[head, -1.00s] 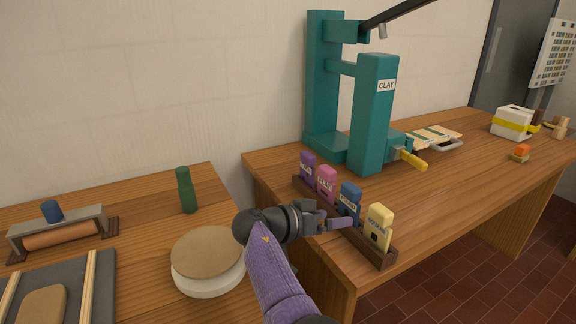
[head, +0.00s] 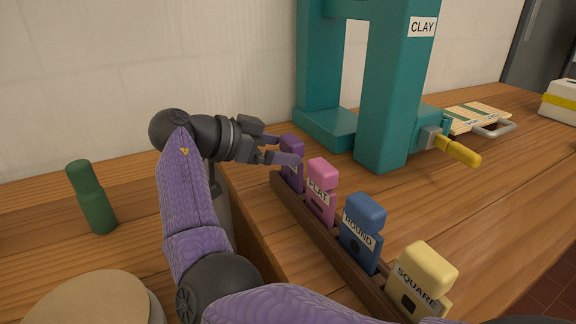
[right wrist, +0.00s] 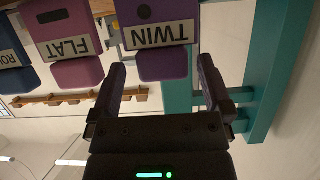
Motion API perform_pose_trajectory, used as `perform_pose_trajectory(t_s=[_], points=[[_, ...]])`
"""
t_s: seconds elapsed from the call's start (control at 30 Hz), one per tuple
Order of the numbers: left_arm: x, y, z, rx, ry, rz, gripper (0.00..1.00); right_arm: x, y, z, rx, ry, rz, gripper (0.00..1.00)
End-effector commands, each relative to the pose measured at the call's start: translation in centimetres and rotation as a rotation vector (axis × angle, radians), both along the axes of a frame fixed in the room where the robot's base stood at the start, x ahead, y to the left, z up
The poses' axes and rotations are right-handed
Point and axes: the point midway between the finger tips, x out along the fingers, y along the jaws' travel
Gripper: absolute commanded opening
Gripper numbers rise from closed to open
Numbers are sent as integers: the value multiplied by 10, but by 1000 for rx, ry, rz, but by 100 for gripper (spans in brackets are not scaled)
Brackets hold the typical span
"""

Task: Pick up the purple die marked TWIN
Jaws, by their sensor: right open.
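The purple die marked TWIN (head: 291,176) stands upright at the far end of a dark wooden rack (head: 318,232). In the right wrist view the die (right wrist: 155,18) appears upside down with its TWIN label readable. My right gripper (head: 288,150) is open at the die's head, one finger on each side in the right wrist view (right wrist: 161,68). Its near finger hides part of the label in the head view. I cannot tell whether the fingers touch the die. My left gripper is out of view.
The pink FLAT die (head: 320,190), blue ROUND die (head: 361,232) and yellow SQUARE die (head: 423,281) stand in the same rack. The teal CLAY press (head: 388,95) rises behind.

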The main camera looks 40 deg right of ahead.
Motion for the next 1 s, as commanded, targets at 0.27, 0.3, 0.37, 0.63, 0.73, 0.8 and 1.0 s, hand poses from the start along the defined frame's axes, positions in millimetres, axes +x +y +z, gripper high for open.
perform_pose_trajectory(t_s=[0.27,0.3,0.37,0.63,0.73,0.8,1.0], points=[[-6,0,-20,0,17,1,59,-12,-44,-12,0,3,0,100],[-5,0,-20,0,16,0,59,-12,-45,-12,0,3,1,100],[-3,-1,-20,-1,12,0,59,-12,-45,-11,-1,2,2,100],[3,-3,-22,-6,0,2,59,-12,-45,-10,-1,2,2,66],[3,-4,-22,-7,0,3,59,-12,-45,-10,-1,2,2,45],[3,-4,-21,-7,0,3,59,-12,-45,-10,0,3,2,30],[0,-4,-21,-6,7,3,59,-12,-45,-10,-1,2,2,11]])
